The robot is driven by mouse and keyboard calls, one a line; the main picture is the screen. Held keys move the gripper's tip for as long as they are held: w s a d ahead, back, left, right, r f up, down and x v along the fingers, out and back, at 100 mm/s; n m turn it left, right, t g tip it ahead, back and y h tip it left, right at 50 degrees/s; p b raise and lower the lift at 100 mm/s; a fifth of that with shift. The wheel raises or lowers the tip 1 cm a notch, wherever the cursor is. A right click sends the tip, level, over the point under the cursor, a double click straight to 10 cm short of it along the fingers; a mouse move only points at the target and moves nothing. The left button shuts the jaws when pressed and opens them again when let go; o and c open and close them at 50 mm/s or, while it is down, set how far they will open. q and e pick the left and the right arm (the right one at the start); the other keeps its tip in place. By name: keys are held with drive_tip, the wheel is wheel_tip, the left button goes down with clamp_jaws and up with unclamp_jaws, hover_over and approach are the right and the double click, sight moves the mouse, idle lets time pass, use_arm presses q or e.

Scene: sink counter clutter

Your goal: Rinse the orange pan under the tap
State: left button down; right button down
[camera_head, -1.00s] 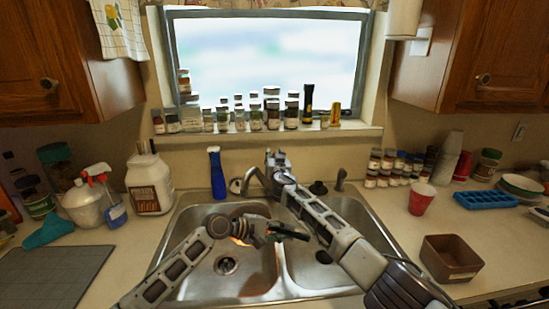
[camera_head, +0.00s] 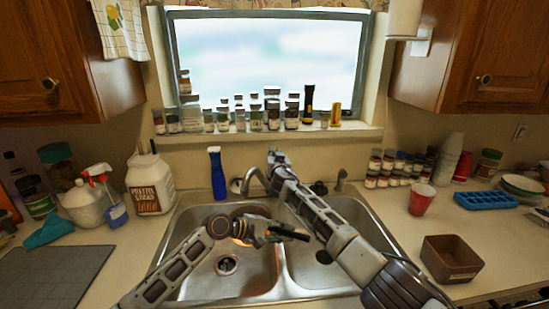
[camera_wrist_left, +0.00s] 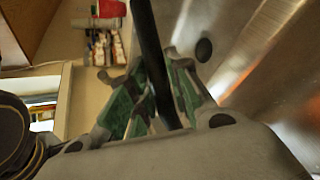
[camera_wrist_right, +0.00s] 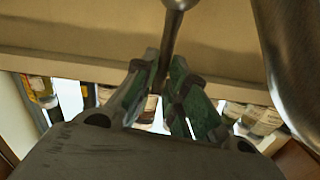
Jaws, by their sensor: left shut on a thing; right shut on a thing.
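The handle also runs between the green-padded fingers in the left wrist view (camera_wrist_left: 150,45). The pan's body is mostly hidden behind my left arm; a small orange patch shows beside the gripper, and I cannot tell if it is pan or reflection. My right gripper (camera_head: 274,160) is at the tap (camera_head: 251,180), shut on its metal lever (camera_wrist_right: 174,22). The curved spout shows at right in the right wrist view (camera_wrist_right: 285,60). I cannot make out running water.
The double sink (camera_head: 325,262) has an empty right basin. A blue bottle (camera_head: 217,175) stands behind the left basin. A red cup (camera_head: 421,199) and brown box (camera_head: 450,258) stand to the right. Spice jars line the windowsill (camera_head: 270,135).

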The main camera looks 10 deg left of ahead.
drive_tip(key=shift+w+r+g, duration=0.25)
drive_tip(key=shift+r+g, duration=0.05)
drive_tip(key=shift+r, duration=0.1)
drive_tip(key=shift+w+a+r+g+h, duration=0.1)
drive_tip(key=shift+w+r+g+h, duration=0.2)
drive_tip(key=shift+h, duration=0.1)
drive_tip(key=shift+w+a+g, duration=0.1)
drive_tip(key=shift+g, duration=0.2)
drive_tip(key=c, duration=1.5)
unclamp_jaws()
drive_tip(key=shift+f, duration=0.1)
drive_tip(key=shift+o, duration=0.2)
drive_tip(key=shift+f, duration=0.1)
drive_tip(key=shift+s, duration=0.45)
